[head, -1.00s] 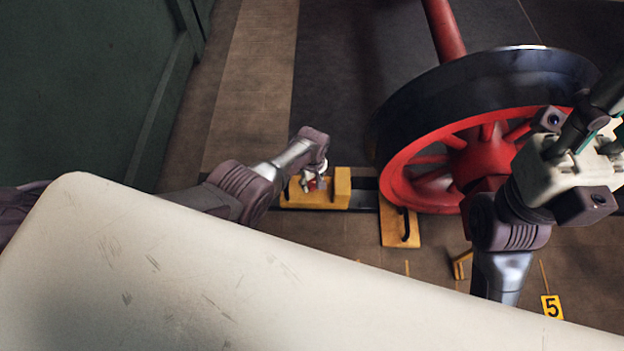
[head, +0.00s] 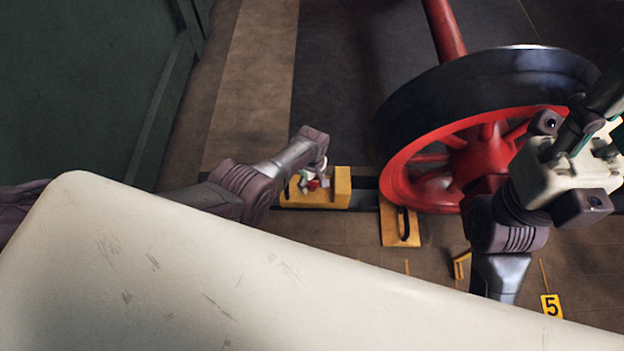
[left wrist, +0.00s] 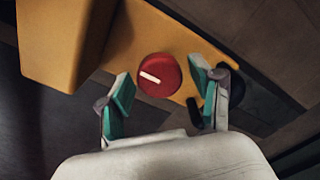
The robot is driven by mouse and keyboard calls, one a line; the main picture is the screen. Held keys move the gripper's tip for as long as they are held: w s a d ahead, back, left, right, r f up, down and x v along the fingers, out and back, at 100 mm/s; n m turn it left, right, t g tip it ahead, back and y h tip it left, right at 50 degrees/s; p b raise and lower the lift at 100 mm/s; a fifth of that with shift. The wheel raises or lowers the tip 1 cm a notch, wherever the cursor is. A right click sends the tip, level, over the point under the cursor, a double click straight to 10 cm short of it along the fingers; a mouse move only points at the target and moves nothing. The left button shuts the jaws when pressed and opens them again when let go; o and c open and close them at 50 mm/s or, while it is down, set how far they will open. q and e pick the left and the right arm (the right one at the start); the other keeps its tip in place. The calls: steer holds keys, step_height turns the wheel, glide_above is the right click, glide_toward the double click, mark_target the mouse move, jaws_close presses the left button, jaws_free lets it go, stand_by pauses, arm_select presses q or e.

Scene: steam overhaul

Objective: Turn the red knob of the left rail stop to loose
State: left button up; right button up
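The left rail stop is a yellow block (head: 341,187) on the rail, left of the big wheel. Its round red knob (head: 313,184) also shows in the left wrist view (left wrist: 159,75), with a white bar mark that is slightly tilted there. My left gripper (head: 312,176) is right at the knob; in the left wrist view its teal-padded fingers (left wrist: 163,95) stand apart, one on each side of the knob, with visible gaps. My right gripper (head: 592,140) is at the right edge of the head view, away from the stop; its fingertips are not clear.
A red-spoked wheel (head: 432,185) with a dark rim stands right of the stop. A second yellow piece (head: 399,225) with a dark slot lies by the wheel. A yellow marker "5" (head: 551,307) is on the floor. A green wall (head: 80,90) is at the left.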

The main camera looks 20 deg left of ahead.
stand_by(0.3)
arm_select(q)
steer(key=shift+r, duration=0.15)
steer(key=shift+w+r, duration=0.1)
steer(key=shift+r, duration=0.4)
step_height(320, 180, up, 11)
steer(key=shift+f, duration=0.1)
stand_by(0.5)
